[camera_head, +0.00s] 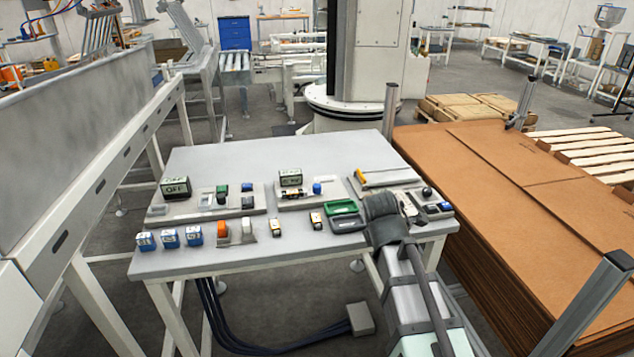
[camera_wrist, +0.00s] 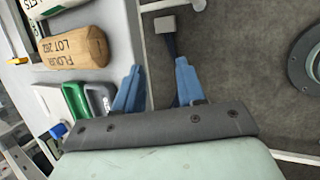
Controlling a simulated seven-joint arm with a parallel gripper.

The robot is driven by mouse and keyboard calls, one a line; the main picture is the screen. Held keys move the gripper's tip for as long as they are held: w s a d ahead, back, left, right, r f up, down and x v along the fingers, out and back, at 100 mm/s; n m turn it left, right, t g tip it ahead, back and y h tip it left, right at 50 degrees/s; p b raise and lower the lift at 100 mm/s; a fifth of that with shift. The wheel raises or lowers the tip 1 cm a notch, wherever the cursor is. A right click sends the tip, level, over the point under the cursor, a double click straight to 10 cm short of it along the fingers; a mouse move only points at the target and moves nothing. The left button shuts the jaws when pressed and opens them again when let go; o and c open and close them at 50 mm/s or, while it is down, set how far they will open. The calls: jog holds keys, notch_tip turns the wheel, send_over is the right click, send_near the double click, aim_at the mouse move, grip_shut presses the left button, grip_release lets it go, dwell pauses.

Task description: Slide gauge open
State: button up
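A gauge-like yellow and grey bar (camera_head: 388,177) lies on the right-hand board at the back right of the grey table. I cannot tell for sure that it is the gauge, or how far its slide stands open. My gripper (camera_wrist: 156,82) has two blue fingers, spread apart with nothing between them in the wrist view. They are over the table edge and the floor. In the head view my dark wrist cuff is in front of the right-hand board and hides part of it; the fingertips cannot be made out. The bar cannot be made out in the wrist view.
A brown flour piece (camera_wrist: 72,47) shows in the wrist view. Cardboard sheets (camera_head: 530,190) are stacked at right.

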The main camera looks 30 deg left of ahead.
jog(key=w+a+r+m+g, duration=0.25)
jog(key=w+a+r, duration=0.2)
jog(key=a, duration=0.45)
jog(key=w+a+r+m+g, duration=0.1)
jog(key=w+a+r+m, duration=0.2)
jog(key=a+r, duration=0.35)
jog(key=m+g, duration=0.2)
jog(key=m, duration=0.2)
send_near(317, 185)
jog(key=shift+h, duration=0.3)
jog(key=f, duration=0.8)
jog(key=shift+a+f, duration=0.25)
grip_shut()
